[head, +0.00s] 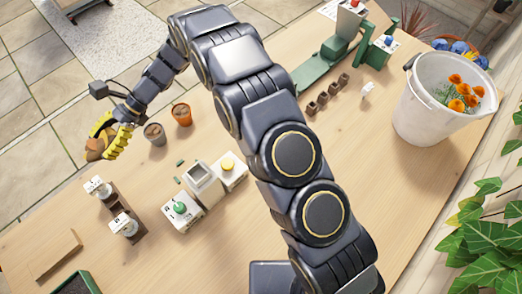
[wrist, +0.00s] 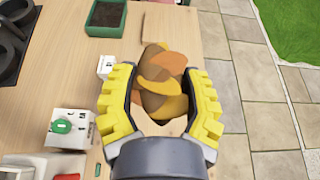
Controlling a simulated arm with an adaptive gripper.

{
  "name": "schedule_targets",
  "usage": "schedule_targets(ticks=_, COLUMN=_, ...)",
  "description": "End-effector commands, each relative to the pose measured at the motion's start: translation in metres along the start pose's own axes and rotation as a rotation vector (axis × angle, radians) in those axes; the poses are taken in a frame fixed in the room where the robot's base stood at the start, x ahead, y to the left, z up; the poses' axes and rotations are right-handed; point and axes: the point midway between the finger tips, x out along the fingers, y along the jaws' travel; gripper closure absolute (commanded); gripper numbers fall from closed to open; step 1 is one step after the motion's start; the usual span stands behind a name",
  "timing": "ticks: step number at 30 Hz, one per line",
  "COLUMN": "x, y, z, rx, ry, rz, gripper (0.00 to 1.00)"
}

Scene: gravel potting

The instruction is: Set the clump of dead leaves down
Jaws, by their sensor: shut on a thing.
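The clump of dead leaves (wrist: 160,82) is brown, orange and yellow. My gripper (wrist: 160,92) has yellow padded fingers and is shut on the clump, one finger on each side, in the wrist view. In the head view my gripper (head: 108,138) is at the left, over or near the table's far left edge, and the clump (head: 96,148) shows partly behind the yellow fingers. I cannot tell how high the clump is above the surface below it.
Two small pots, one grey-brown (head: 155,133) and one orange (head: 182,114), stand right of my gripper. A wooden rack (head: 126,213) with white-labelled items stands below it. A wooden board (head: 54,254) and a green tray (wrist: 106,17) lie on the table. A white bucket (head: 425,115) holds orange flowers.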

Motion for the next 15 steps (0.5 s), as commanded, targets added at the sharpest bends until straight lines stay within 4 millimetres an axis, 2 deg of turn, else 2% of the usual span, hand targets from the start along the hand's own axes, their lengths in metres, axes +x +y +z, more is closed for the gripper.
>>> schedule_targets(ticks=1, x=-0.007, y=-0.001, z=0.016, rx=-0.007, ry=0.002, rz=-0.003, gripper=0.83)
schedule_targets(ticks=3, x=-0.014, y=-0.001, z=0.034, rx=-0.007, ry=0.003, rz=-0.004, gripper=0.83)
schedule_targets(ticks=9, x=-0.031, y=0.000, z=0.076, rx=-0.005, ry=0.001, rz=-0.001, gripper=0.83)
schedule_targets(ticks=13, x=-0.040, y=0.000, z=0.097, rx=-0.003, ry=0.001, rz=0.000, gripper=0.83)
schedule_targets(ticks=15, x=-0.040, y=0.009, z=0.085, rx=-0.005, ry=0.000, rz=0.026, gripper=0.83)
